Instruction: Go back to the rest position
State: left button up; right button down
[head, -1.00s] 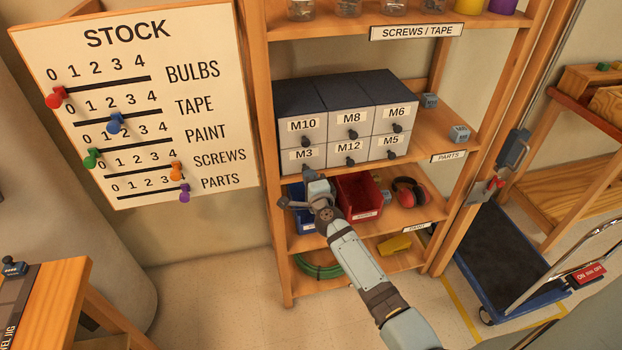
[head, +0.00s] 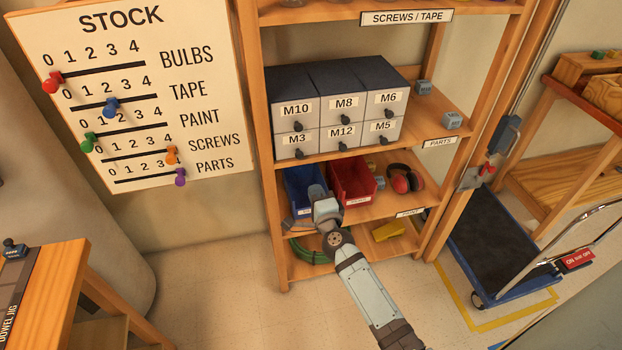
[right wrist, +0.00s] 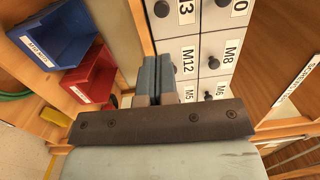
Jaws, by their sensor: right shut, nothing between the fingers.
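My left gripper is in neither view.
A shelf unit (head: 265,215) holds the drawer cabinet (head: 340,105), a blue bin (head: 300,188), a red bin (head: 352,182) and red earmuffs (head: 405,180). A stock board (head: 215,100) hangs left. A workbench (head: 60,290) and a blue cart (head: 500,245) flank open floor.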

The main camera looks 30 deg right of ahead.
jog(key=s+a+f+n+g+y+p, duration=0.1)
jog(key=s+a+n+g+y+p, duration=0.2)
jog(key=s+n, duration=0.8)
jog(key=s+a+f+n+g+y+p, duration=0.1)
jog(key=s+a+n+g+y+p, duration=0.2)
jog(key=s+a+n, duration=0.4)
jog(key=s+n+g+p, duration=0.1)
jog(key=s+n, duration=0.4)
jog(key=s, duration=0.5)
jog(key=shift+s+f+p, duration=0.15)
jog(key=shift+s+p, duration=0.05)
jog(key=shift+p, duration=0.3)
